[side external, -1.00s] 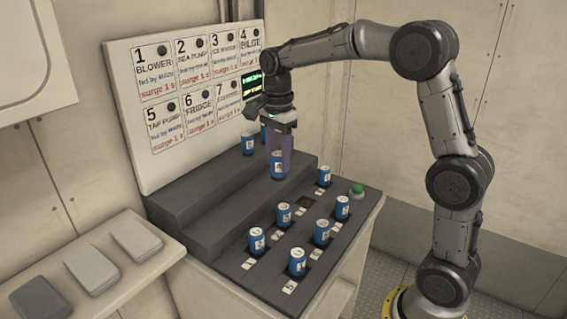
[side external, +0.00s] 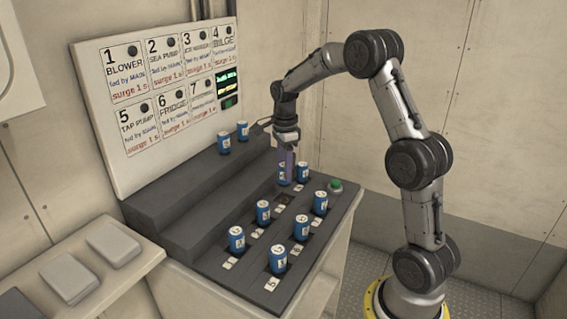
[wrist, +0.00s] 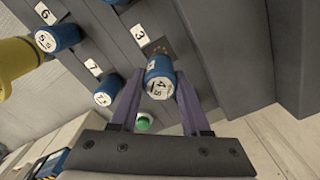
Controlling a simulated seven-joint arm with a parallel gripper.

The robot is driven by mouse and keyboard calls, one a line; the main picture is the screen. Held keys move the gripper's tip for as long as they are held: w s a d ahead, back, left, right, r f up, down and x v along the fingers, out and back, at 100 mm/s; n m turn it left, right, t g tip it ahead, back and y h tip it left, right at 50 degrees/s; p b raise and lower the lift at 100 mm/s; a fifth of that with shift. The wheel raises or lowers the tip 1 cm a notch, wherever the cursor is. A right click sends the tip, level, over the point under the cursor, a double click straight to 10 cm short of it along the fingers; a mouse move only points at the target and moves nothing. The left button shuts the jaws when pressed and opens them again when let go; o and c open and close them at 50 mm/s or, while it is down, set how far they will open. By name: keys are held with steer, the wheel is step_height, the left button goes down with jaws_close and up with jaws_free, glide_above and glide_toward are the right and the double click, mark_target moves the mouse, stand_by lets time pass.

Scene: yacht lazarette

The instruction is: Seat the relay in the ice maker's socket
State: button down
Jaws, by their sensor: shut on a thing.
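My gripper (side external: 287,163) is shut on a blue relay (side external: 284,174) with a white top, held upright above the sloping dark panel. In the side view this socket (side external: 284,197) sits in the upper row, partly shadowed. Card 3 (side external: 195,50) on the board seems to read ice maker.
Seated blue relays stand close around, including one behind (side external: 303,171), one at left (side external: 263,212) and one at right (side external: 320,202). Two more relays (side external: 224,145) stand on the upper step. A green button (side external: 336,185) is at the panel's far right corner. A lit display (side external: 228,83) hangs on the board.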

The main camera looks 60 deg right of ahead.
mark_target(285, 183)
steer(key=shift+f, duration=2.75)
steer(key=shift+c, duration=1.5)
jaws_free()
step_height(285, 183, up, 14)
steer(key=shift+f, duration=0.15)
steer(key=shift+a, duration=0.1)
